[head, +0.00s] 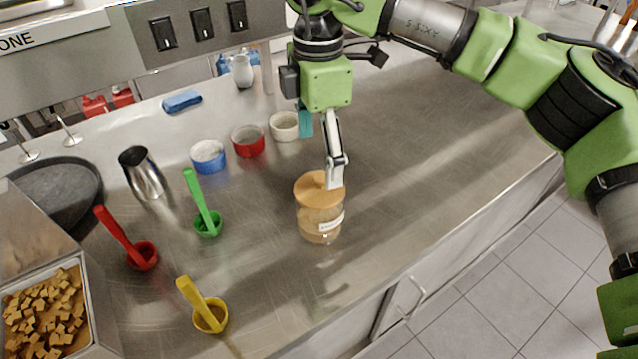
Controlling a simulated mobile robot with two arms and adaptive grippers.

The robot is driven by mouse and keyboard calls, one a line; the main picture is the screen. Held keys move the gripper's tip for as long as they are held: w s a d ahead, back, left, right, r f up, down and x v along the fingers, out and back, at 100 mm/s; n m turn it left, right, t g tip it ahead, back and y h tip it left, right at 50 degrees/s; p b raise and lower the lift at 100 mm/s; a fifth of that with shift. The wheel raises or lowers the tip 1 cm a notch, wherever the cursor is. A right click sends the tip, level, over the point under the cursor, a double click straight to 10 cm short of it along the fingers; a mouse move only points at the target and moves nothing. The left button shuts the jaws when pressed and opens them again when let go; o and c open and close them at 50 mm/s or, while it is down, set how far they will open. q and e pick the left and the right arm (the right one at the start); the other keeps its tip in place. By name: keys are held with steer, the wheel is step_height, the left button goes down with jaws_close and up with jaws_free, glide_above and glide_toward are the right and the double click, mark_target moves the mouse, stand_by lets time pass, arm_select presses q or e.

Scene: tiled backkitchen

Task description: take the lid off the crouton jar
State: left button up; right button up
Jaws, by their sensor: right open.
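The crouton jar (319,222) stands upright on the steel counter, a clear jar with a white label on its side. Its tan wooden lid (312,193) sits on top. My right gripper (334,181) points down at the lid from above and is open, with its fingers at the lid's right part. The fingers hide that part of the lid, and I cannot tell whether they touch it. My left gripper is not in view.
Red (142,256), green (208,224) and yellow (210,316) scoops stand left of the jar. Small bowls, a steel cup (143,175) and a blue sponge (182,101) are behind. A tray of croutons (88,298) is at lower left. The counter (430,165) is clear right of the jar.

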mark_target(319, 178)
steer(key=shift+w+f, duration=0.2)
steer(key=shift+f, duration=0.4)
steer(key=shift+w+f, duration=0.15)
steer(key=shift+f, duration=0.4)
steer(key=shift+s+d+f+p, duration=0.1)
steer(key=shift+s+f+p, duration=0.05)
steer(key=shift+f+p, duration=0.4)
step_height(319, 178, down, 4)
steer(key=shift+f+p, duration=0.1)
steer(key=shift+p, duration=0.75)
steer(key=c, duration=1.1)
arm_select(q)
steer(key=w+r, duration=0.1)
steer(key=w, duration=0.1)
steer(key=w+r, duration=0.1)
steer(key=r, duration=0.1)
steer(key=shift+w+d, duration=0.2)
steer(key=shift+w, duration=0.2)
